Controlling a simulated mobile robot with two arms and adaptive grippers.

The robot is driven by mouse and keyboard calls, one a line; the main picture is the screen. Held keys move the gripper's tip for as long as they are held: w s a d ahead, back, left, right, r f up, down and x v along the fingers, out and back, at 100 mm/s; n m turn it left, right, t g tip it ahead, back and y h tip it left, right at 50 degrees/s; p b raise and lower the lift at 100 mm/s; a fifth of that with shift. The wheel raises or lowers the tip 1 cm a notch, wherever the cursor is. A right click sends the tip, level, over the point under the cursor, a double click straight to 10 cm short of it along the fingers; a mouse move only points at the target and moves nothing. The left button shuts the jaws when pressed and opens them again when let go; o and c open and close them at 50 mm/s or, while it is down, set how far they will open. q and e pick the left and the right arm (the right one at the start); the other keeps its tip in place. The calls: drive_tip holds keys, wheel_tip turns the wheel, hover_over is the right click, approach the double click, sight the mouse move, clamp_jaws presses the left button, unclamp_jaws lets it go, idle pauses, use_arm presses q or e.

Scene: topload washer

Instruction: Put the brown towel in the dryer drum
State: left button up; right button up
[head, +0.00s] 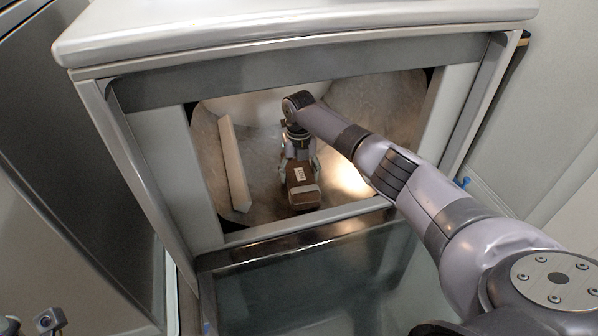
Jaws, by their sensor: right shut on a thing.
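The dryer drum (208,150) shows through the square front opening of the dryer, with a metallic inside wall. My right arm reaches in from the right, and my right gripper (301,166) is inside the drum. It points down and is shut on a brown thing with a pale label, which I take for the brown towel (292,182). The towel is between the fingers, low in the drum. I cannot tell whether it touches the drum floor. Parts at the bottom left edge seem to be my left gripper (32,322), mostly cut off.
A pale raised fin (233,165) stands on the drum wall left of the towel. The dryer's top (290,30) overhangs the opening. The opened door (310,275) lies below it. A dark appliance (85,100) stands close on the left.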

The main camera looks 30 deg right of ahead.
drive_tip(key=shift+f+b, duration=0.7)
drive_tip(key=shift+f, duration=0.55)
drive_tip(key=o, duration=1.4)
drive_tip(key=shift+r, duration=0.1)
drive_tip(key=shift+o, duration=0.2)
wheel_tip(320, 180, up, 12)
